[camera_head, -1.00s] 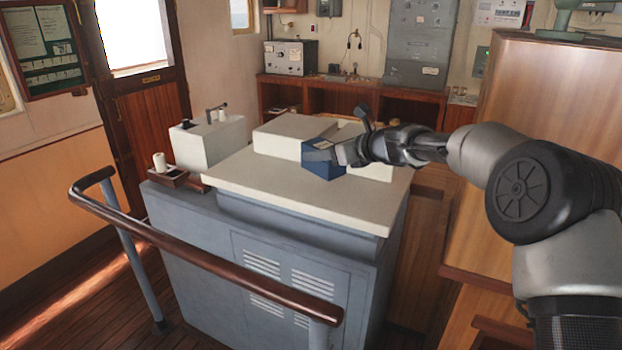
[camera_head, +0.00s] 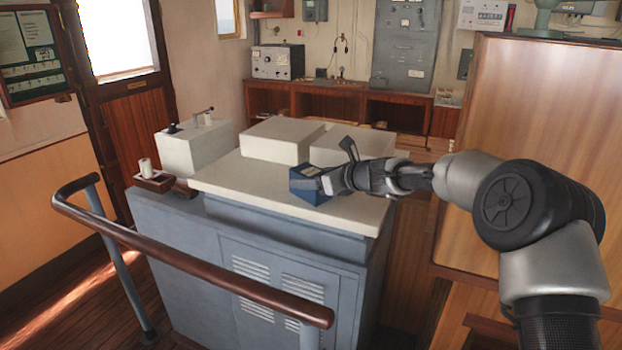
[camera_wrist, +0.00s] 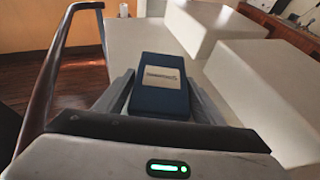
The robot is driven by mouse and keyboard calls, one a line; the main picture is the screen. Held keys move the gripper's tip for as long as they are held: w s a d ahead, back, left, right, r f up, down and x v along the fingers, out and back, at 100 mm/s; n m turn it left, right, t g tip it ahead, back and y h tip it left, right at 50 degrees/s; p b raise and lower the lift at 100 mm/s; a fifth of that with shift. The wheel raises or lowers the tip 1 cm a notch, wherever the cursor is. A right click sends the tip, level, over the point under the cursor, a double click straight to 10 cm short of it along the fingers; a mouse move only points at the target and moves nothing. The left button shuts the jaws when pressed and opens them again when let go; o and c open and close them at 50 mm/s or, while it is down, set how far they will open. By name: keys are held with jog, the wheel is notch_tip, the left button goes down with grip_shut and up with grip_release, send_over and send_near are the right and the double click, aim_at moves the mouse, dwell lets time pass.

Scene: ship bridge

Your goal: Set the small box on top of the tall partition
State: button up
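The small box (camera_head: 309,185) is dark blue with a pale label. It is at the front part of the console's pale top in the head view. In the wrist view the box (camera_wrist: 158,85) lies between my two fingers, label facing the camera. My gripper (camera_head: 328,182) is shut on it; I cannot tell whether the box touches the console top. The tall partition (camera_head: 540,130) is a wood panel at the right, partly behind my arm. Its top edge is well above the box.
The grey console (camera_head: 250,255) has raised pale blocks (camera_head: 282,140) behind the box. A brown handrail (camera_head: 200,268) curves along its front and left. A green object (camera_head: 548,12) stands beyond the partition's top. Shelves and equipment line the back wall.

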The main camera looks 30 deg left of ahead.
jog(key=shift+o, duration=0.8)
jog(key=shift+r, duration=0.1)
jog(key=shift+d+r, duration=0.1)
jog(key=b+v, duration=0.2)
jog(key=v, duration=0.9)
jog(key=shift+d, duration=0.35)
jog(key=shift+s+r, duration=0.2)
